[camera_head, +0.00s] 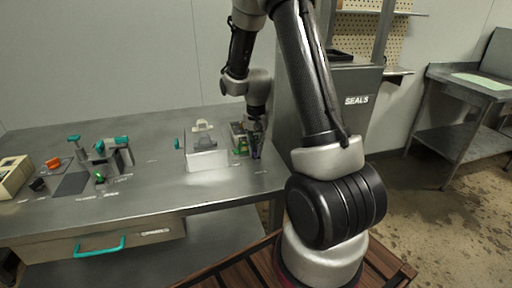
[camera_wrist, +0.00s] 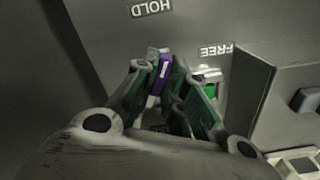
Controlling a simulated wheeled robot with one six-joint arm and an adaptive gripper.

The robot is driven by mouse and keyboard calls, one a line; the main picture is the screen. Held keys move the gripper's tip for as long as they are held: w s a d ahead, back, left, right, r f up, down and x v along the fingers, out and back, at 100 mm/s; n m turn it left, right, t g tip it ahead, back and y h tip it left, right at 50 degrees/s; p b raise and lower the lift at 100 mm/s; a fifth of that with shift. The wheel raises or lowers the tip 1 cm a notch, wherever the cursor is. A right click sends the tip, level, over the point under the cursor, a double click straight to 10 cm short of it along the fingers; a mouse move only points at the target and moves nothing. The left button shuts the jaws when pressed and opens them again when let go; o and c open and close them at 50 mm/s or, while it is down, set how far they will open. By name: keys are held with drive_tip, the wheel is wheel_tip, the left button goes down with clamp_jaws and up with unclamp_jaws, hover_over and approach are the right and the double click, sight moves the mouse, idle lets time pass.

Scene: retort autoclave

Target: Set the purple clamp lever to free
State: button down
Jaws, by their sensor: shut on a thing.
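The purple clamp lever (camera_wrist: 164,74) shows in the wrist view between the two fingers of my gripper (camera_wrist: 162,75). The fingers are closed around it. A HOLD label (camera_wrist: 151,8) is on the grey panel above and slightly left of the lever. In the head view my gripper (camera_head: 255,150) reaches down beside a small green-marked fixture (camera_head: 239,138) near the right end of the bench. The lever's base is hidden by the fingers.
A light grey box (camera_head: 206,158) stands left of the fixture on the steel bench (camera_head: 150,185). Teal-handled fittings (camera_head: 114,150) and an orange piece (camera_head: 54,162) are farther left. A cabinet marked SEALS (camera_head: 357,100) stands close to the right of my arm.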

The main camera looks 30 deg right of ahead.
drive_tip(key=m, duration=0.6)
drive_tip(key=shift+m, duration=0.3)
drive_tip(key=m, duration=0.6)
idle(0.4)
drive_tip(key=c, duration=1.5)
unclamp_jaws()
drive_tip(key=shift+o, duration=0.2)
drive_tip(key=shift+r, duration=0.1)
wheel_tip(320, 180, up, 12)
